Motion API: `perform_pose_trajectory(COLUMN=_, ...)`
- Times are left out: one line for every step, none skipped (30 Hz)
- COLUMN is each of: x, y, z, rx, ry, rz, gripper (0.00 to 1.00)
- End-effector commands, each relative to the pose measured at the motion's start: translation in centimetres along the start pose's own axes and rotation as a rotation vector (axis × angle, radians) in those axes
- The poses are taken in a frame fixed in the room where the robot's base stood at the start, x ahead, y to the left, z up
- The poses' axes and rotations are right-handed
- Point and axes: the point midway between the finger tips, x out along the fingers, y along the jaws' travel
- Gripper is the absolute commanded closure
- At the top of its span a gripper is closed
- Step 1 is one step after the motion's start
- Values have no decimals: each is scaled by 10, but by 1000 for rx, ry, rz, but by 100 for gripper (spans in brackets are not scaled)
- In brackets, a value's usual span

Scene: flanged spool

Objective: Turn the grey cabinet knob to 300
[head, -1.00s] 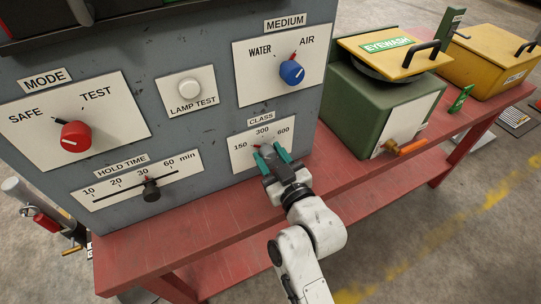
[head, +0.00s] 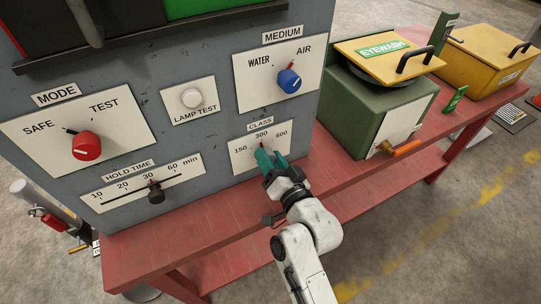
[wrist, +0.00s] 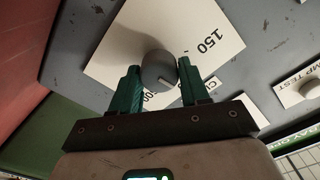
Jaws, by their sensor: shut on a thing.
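The grey CLASS knob (wrist: 158,70) sits on a white plate (head: 243,143) marked 150, 300 and 600, low on the front of the grey cabinet (head: 217,122). In the head view my gripper (head: 271,159) is at this plate, its green fingers covering most of the knob. A small red pointer shows above the fingertips, close under the 300 mark. In the wrist view the knob is between the two green fingers (wrist: 158,85), and they are closed on its sides. Part of the 300 marking is hidden behind the knob and a finger.
The cabinet also carries a red MODE knob (head: 86,146), a blue MEDIUM knob (head: 289,81), a white LAMP TEST button (head: 192,98) and a black HOLD TIME slider (head: 155,194). It stands on a red bench (head: 330,171). A green eyewash box (head: 365,115) stands to the right.

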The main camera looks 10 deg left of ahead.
Motion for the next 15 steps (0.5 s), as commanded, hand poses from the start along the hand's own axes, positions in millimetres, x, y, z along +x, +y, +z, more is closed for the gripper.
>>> perform_pose_trajectory(x=0, y=0, z=-1, rx=24, ry=0, rz=1, gripper=85)
perform_pose_trajectory(x=0, y=0, z=-1, rx=38, ry=0, rz=1, gripper=85)
perform_pose_trajectory(x=0, y=0, z=-1, rx=55, ry=1, rz=1, gripper=85)
perform_pose_trajectory(x=0, y=0, z=-1, rx=66, ry=1, rz=1, gripper=85)
perform_pose_trajectory(x=0, y=0, z=-1, rx=76, ry=1, rz=1, gripper=85)
perform_pose_trajectory(x=0, y=0, z=-1, rx=88, ry=1, rz=1, gripper=85)
perform_pose_trajectory(x=0, y=0, z=-1, rx=97, ry=1, rz=1, gripper=85)
perform_pose_trajectory(x=0, y=1, z=-1, rx=104, ry=1, rz=1, gripper=85)
perform_pose_trajectory(x=0, y=1, z=-1, rx=112, ry=1, rz=1, gripper=85)
perform_pose_trajectory(x=0, y=1, z=-1, rx=116, ry=1, rz=1, gripper=85)
perform_pose_trajectory(x=0, y=1, z=-1, rx=120, ry=1, rz=1, gripper=85)
perform_pose_trajectory(x=0, y=1, z=-1, rx=125, ry=1, rz=1, gripper=85)
perform_pose_trajectory(x=0, y=1, z=0, rx=127, ry=1, rz=1, gripper=85)
perform_pose_trajectory(x=0, y=1, z=0, rx=129, ry=1, rz=1, gripper=85)
perform_pose_trajectory(x=0, y=1, z=0, rx=131, ry=1, rz=1, gripper=85)
